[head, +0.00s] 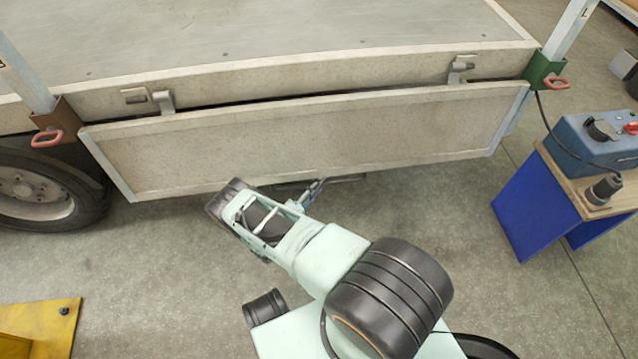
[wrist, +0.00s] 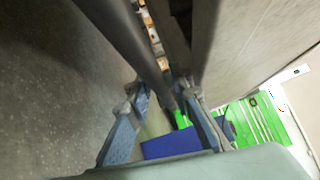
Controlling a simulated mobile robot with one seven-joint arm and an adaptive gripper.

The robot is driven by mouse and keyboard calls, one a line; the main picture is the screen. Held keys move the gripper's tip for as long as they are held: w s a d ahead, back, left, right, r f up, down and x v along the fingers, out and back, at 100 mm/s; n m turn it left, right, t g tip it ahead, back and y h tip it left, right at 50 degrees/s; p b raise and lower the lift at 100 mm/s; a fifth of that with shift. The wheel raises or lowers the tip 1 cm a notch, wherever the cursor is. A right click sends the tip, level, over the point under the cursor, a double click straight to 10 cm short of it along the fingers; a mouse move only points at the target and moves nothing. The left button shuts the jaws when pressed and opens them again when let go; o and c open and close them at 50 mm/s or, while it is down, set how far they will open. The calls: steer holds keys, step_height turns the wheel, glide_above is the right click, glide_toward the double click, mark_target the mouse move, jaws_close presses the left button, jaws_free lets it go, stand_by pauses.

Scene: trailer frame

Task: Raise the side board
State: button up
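The side board (head: 310,135) is a pale grey-beige panel hanging down along the trailer's side, below the bed edge. In the wrist view its face (wrist: 260,45) fills the upper right. A dark bar runs close past the fingertips. Whether the fingers touch the board is unclear.
Brackets (head: 163,101) and (head: 460,69) sit along the bed edge. Posts with red handles (head: 47,138) and (head: 557,82) flank the board. A wheel (head: 40,195) is at left, a blue workbench (head: 535,205) at right, a yellow object (head: 40,325) lower left.

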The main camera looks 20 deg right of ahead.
steer(key=shift+c, duration=0.5)
jaws_close()
steer(key=shift+s+a, duration=0.1)
steer(key=shift+s, duration=0.05)
